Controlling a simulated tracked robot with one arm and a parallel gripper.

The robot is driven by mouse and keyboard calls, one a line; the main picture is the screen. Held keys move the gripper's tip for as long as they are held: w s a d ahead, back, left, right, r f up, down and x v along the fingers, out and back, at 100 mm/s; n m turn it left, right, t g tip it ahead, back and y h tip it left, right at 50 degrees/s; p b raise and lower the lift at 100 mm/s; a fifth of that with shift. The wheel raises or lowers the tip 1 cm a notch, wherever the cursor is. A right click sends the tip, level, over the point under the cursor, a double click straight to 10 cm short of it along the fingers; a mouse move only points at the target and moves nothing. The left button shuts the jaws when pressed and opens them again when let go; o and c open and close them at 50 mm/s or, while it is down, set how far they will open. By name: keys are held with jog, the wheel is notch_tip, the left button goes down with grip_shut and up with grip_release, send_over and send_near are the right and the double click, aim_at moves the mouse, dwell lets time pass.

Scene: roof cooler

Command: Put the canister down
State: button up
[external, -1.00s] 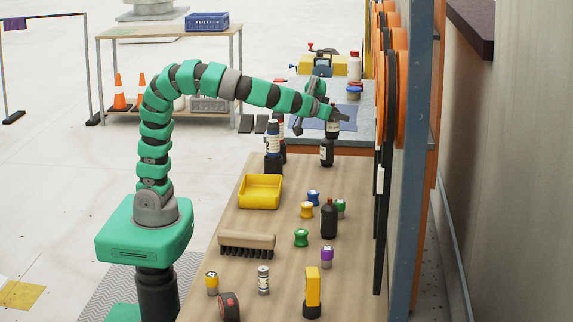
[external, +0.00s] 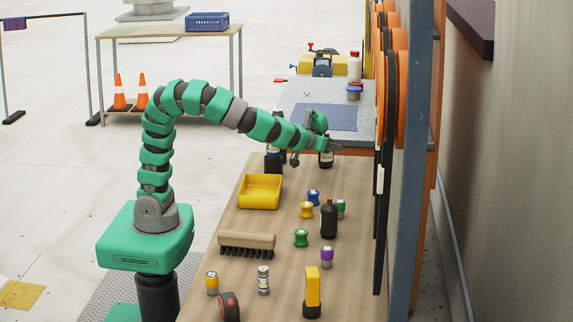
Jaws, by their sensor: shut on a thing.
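My gripper (external: 316,150) is low at the far end of the wooden bench (external: 275,275), near the edge of the grey surface. It is shut on the canister (external: 326,158), a dark, upright container with a pale label. The canister's lower part shows below the front finger; the gripper covers much of the rest. I cannot tell whether its base touches the bench. Another dark container (external: 273,163) stands to the left, partly hidden behind my arm.
A yellow bin (external: 260,192), a brush (external: 247,243), a dark bottle (external: 329,220) and several coloured spools stand nearer on the bench. A blue-grey mat (external: 326,117) lies beyond the gripper. A blue post (external: 408,190) and orange discs border the right side.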

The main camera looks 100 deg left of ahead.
aim_at(327, 156)
jog(key=shift+f+b, duration=0.5)
jog(key=shift+f, duration=1.55)
jog(key=shift+f, duration=0.1)
jog(key=o, duration=1.2)
jog(key=shift+c, duration=0.2)
jog(key=shift+r, duration=0.2)
jog(key=shift+s+d+r, duration=0.15)
jog(key=shift+s+d, duration=0.05)
jog(key=shift+d, duration=0.05)
jog(key=p+v, duration=0.2)
jog(key=v, duration=0.9)
jog(key=shift+d, duration=0.15)
